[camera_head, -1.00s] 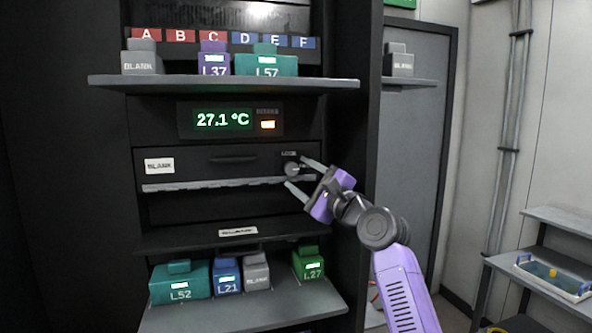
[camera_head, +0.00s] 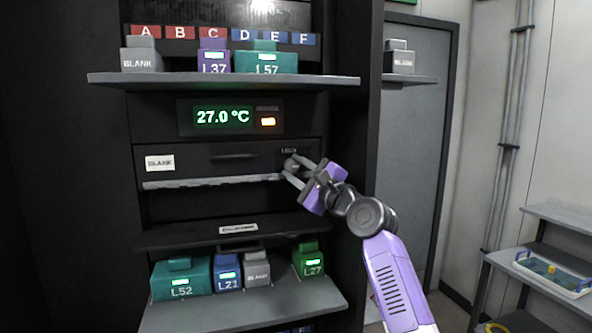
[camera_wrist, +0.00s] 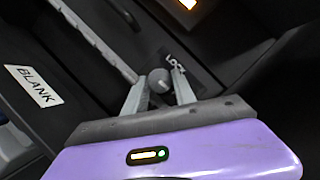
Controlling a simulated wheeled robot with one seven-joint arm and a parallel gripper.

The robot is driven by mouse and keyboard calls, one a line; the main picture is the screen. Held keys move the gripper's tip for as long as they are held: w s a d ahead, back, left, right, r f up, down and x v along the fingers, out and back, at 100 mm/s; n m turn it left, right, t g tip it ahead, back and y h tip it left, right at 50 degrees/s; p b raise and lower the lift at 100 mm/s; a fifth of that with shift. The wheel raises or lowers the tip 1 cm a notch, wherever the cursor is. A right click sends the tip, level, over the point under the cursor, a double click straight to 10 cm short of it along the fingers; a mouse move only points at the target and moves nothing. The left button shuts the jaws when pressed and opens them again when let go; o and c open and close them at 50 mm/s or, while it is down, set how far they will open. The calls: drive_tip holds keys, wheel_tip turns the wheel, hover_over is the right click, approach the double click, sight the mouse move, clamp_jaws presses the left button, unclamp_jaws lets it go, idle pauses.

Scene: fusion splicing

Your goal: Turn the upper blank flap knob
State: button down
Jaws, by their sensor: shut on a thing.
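The upper blank flap (camera_head: 208,160) is a dark panel with a white BLANK label (camera_head: 160,163) at its left, below the temperature display. Its grey round knob (camera_head: 290,165) sits at the panel's right end, under small LOCK lettering. My gripper (camera_head: 292,168) reaches in from the right, with its fingertips on either side of the knob. In the wrist view the knob (camera_wrist: 159,80) shows between the two grey fingers, which are shut on it. The LOCK lettering (camera_wrist: 177,58) is beside the right finger. The knob's contact faces are partly hidden by the fingers.
Above is a shelf (camera_head: 220,81) with several labelled modules. A lower flap (camera_head: 238,229) and a lower shelf (camera_head: 245,309) with several more modules are below. The dark cabinet side (camera_head: 352,120) stands close to my arm. A blue-rimmed tray (camera_head: 553,272) lies at far right.

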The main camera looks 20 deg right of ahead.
drive_tip(key=shift+n, duration=0.5)
drive_tip(key=n+g, duration=0.1)
drive_tip(key=n, duration=0.1)
drive_tip(key=n+p, duration=0.1)
drive_tip(key=shift+r+n+g+p, duration=0.2)
drive_tip(key=shift+n+g+p, duration=0.1)
drive_tip(key=shift+n+g, duration=0.1)
drive_tip(key=n+g+p, duration=0.1)
drive_tip(key=n+p, duration=0.1)
drive_tip(key=n, duration=0.2)
drive_tip(key=shift+r, duration=0.15)
drive_tip(key=n+g+p, duration=0.1)
drive_tip(key=n, duration=0.1)
drive_tip(key=n+h+p, duration=0.1)
drive_tip(key=n, duration=0.1)
drive_tip(key=shift+r+g+h+p, duration=0.1)
drive_tip(key=shift+g+h+p, duration=0.2)
drive_tip(key=shift+g, duration=0.1)
drive_tip(key=shift+a+n+g+h+p, duration=0.15)
drive_tip(key=shift+n+g+h+p, duration=0.25)
drive_tip(key=shift+n+h+p, duration=0.85)
drive_tip(key=shift+n+y+b, duration=0.35)
drive_tip(key=shift+n+b, duration=0.05)
drive_tip(key=shift+n, duration=0.05)
drive_tip(key=c, duration=1)
unclamp_jaws()
